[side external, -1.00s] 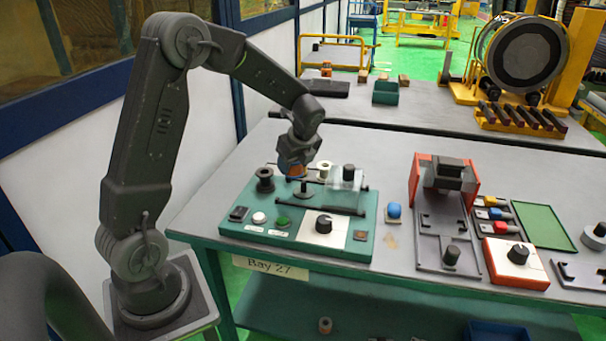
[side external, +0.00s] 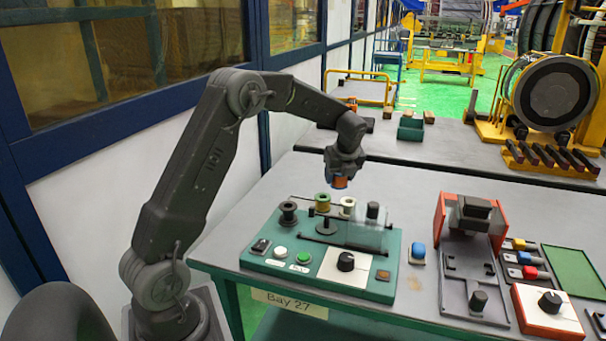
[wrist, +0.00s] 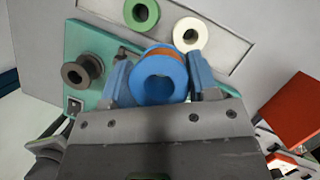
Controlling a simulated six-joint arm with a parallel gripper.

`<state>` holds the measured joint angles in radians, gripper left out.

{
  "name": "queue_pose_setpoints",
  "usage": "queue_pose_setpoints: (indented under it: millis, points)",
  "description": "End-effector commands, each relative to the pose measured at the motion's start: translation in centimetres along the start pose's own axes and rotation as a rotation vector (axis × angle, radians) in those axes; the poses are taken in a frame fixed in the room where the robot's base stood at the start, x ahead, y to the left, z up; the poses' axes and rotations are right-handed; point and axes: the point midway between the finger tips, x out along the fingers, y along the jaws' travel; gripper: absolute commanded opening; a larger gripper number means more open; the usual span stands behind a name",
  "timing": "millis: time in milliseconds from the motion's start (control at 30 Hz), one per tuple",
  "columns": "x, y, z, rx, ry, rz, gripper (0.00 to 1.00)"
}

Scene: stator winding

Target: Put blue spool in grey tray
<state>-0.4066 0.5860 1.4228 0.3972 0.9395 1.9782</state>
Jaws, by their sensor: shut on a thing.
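The blue spool (side external: 340,183), wound with copper-coloured wire, is held between the fingers of my gripper (side external: 340,178), raised above the back of the green winding station. In the wrist view my gripper (wrist: 160,75) has a blue finger on each side of the spool (wrist: 143,78), whose round flange and hole face the camera. A flat grey tray-like plate (side external: 455,262) with a dark knob lies to the right, in front of an orange-sided stand; I cannot tell whether it is the grey tray. A dark flat piece behind my arm is partly hidden.
A blue button (side external: 418,251) and an orange stand (side external: 497,225) are to the right.

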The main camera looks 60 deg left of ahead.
Motion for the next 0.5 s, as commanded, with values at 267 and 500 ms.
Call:
queue_pose_setpoints:
  millis: [267,500]
  points:
    - [2.5,-8.8,-3.2,0.164,0.000,-0.067,0.30]
    - [3.1,-10.9,-4.4,0.207,-0.001,-0.085,0.30]
